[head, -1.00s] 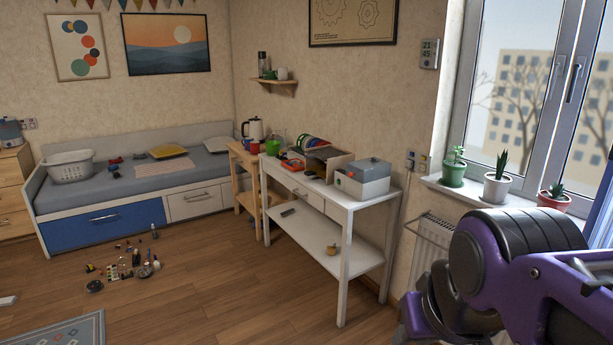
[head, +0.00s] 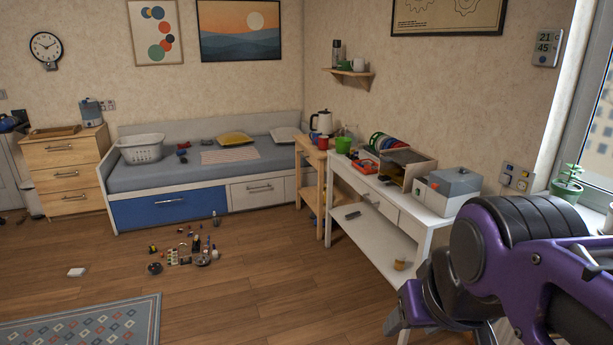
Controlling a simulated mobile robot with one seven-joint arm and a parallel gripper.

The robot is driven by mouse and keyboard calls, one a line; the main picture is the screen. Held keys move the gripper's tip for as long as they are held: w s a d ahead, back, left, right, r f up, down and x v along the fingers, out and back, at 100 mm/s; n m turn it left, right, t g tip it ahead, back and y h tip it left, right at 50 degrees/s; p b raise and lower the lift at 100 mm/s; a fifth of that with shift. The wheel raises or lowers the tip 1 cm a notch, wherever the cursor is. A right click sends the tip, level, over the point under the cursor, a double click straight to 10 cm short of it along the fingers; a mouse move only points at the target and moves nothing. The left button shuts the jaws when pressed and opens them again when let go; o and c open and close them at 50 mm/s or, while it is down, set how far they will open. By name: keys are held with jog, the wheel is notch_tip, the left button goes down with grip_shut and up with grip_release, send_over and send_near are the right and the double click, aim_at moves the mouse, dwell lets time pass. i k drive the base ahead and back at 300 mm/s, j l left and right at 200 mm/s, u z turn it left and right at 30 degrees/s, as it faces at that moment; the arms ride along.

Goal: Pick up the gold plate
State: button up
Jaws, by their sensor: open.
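No plate can be clearly made out as gold. Several round, coloured plate-like discs (head: 382,142) stand on edge in a row on the white desk, with green, red and blue rims showing; a gold one cannot be told among them. A flat yellow, cushion-like item (head: 236,139) lies on the bed and may be a cushion rather than a plate. My purple and black arm fills the lower right and covers the near end of the desk.
The white desk (head: 350,185) also bears a grey-lidded box (head: 452,190), a red item (head: 365,167) and a green cup (head: 343,145). A wooden stand (head: 311,185) adjoins it. Small items (head: 190,248) lie scattered on the floor before the bed (head: 185,178). Bare floor lies between them and the desk.

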aim_at(397, 175)
jog(key=i+u, duration=0.3)
jog(key=i, duration=0.85)
jog(key=i+z, duration=0.2)
jog(key=i, duration=0.35)
jog(key=i+j+z, duration=0.2)
jog(key=i, duration=0.35)
jog(key=i+j+z, duration=0.2)
jog(key=i+z, duration=0.2)
jog(key=i+j+z, duration=0.4)
jog(key=k+l, duration=0.05)
jog(key=l, duration=0.05)
